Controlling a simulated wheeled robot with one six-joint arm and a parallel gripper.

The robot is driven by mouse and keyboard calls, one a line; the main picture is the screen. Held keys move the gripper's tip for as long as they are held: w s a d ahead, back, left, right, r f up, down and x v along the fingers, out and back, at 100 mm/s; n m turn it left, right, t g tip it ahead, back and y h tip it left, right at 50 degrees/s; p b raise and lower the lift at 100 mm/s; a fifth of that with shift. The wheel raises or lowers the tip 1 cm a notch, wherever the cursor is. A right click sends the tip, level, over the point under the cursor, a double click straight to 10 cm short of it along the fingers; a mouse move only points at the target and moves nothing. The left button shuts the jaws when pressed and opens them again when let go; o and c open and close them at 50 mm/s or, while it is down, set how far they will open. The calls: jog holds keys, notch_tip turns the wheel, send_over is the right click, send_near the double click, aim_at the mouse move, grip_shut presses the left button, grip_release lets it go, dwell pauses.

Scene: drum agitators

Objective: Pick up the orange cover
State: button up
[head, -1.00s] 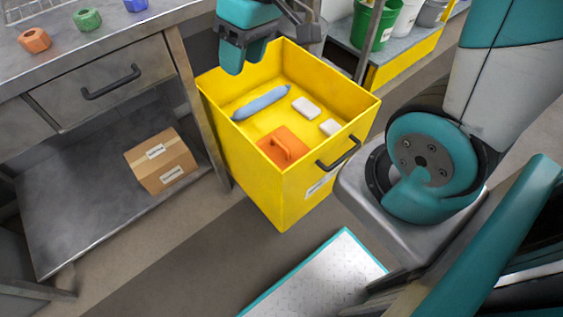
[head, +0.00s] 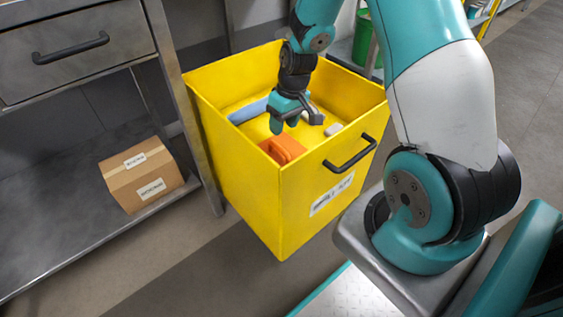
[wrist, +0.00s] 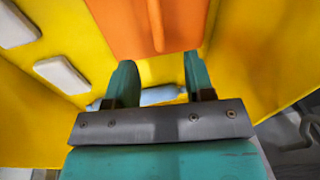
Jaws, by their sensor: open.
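The orange cover (head: 282,149) lies in the front corner of the yellow bin (head: 237,161), with a raised handle on top. In the wrist view the orange cover (wrist: 128,27) fills the top middle, its handle ridge running toward my gripper. My gripper (head: 291,126) points down inside the bin, just behind and above the cover in the head view. In the wrist view its two fingers (wrist: 158,82) are apart with nothing between them. I cannot tell the exact gap between fingertips and handle.
A blue cylinder-like item (head: 247,111) and white blocks (head: 333,129) also lie in the bin. The bin walls surround my gripper, and a black handle (head: 350,153) is on its outer side. A cardboard box (head: 142,174) sits on the shelf at left.

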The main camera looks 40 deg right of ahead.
aim_at(279, 146)
jog(key=f, duration=0.2)
jog(key=f+b, duration=0.1)
jog(key=f, duration=0.1)
jog(key=shift+w+a+f, duration=0.1)
jog(key=shift+w+a, duration=0.1)
jog(key=shift+a, duration=0.1)
jog(key=f+b, duration=0.1)
jog(key=f, duration=0.1)
jog(key=f+b, duration=0.1)
jog(key=f, duration=0.2)
jog(key=shift+w+a+b, duration=0.2)
jog(key=shift+b, duration=0.1)
grip_shut()
